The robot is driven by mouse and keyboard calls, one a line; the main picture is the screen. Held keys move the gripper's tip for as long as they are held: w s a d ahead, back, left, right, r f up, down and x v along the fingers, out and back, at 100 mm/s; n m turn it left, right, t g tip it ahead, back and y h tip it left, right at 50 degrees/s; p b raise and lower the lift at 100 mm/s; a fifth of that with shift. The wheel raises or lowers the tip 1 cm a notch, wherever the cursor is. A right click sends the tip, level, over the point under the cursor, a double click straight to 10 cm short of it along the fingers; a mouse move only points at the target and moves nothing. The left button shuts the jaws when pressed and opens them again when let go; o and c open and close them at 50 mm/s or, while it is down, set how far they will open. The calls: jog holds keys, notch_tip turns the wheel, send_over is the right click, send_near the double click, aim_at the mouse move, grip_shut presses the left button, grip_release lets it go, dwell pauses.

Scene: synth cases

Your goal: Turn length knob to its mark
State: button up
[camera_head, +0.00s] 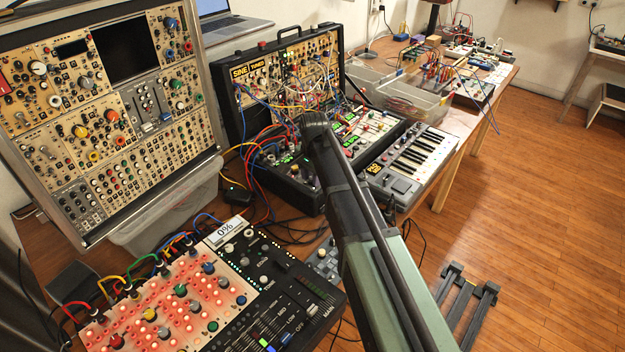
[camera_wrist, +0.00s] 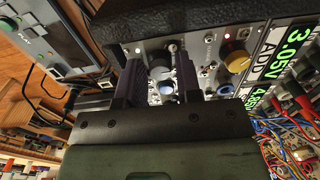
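My gripper (camera_wrist: 158,68) shows in the wrist view with its two dark fingers apart, reaching toward a narrow silver panel (camera_wrist: 205,52). I cannot tell whether either finger touches a knob. A yellow knob (camera_wrist: 237,61) is to the right on the panel. No label reading "length" is legible, and no mark can be made out. In the head view my arm reaches to the black synth case (camera_head: 300,193), and its dark wrist hides the fingers.
Green displays, one reading 3.05V (camera_wrist: 293,37), lie right of the yellow knob. Patch cables (camera_wrist: 290,135) crowd the lower right. A small keyboard (camera_head: 418,158) stands right of the arm. A mixer box (camera_head: 262,325) with a card reading 0% (camera_head: 228,231) is nearer.

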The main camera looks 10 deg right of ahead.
grip_shut()
jog(key=n, duration=0.4)
jog(key=shift+n, duration=0.3)
jog(key=shift+o, duration=0.4)
grip_release()
jog(key=shift+r, duration=0.1)
notch_tip(320, 180, up, 11)
jog(key=p, duration=1.1)
jog(key=shift+d, duration=0.15)
jog(key=shift+f, duration=0.2)
